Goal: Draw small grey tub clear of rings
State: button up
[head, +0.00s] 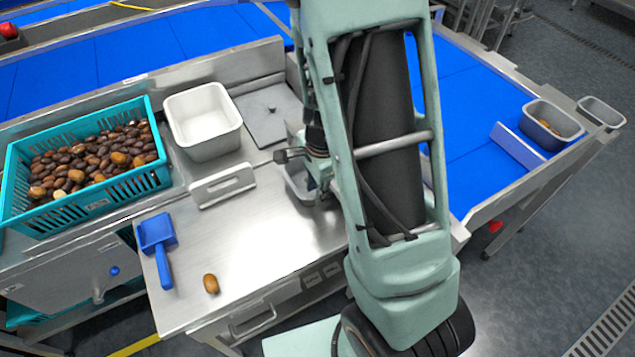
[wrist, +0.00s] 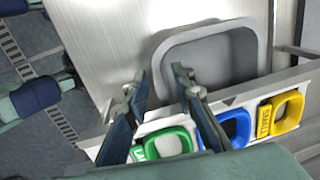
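The small grey tub (wrist: 212,30) stands on the steel worktop in the wrist view, its near side by a row of coloured rings: green (wrist: 168,143), blue (wrist: 237,128) and yellow (wrist: 280,113). My gripper (wrist: 160,72) is open at the tub's near left corner. One finger is outside the wall and the other is over the inside, with the rim between them. I cannot tell whether either finger touches it. In the head view the tub (head: 297,186) is partly hidden behind my arm, and the rings are hidden.
A blue scoop (head: 158,240) and a single date (head: 211,284) lie on the worktop. The worktop between them and the grey tub is clear.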

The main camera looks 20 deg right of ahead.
jog(key=shift+w+f+b, duration=0.15)
jog(key=shift+f+b, duration=0.05)
jog(key=shift+f, duration=0.65)
jog(key=shift+w+f+b, duration=0.1)
jog(key=shift+f+b, duration=0.05)
jog(key=shift+f, duration=0.7)
jog(key=shift+c, duration=0.4)
grip_shut()
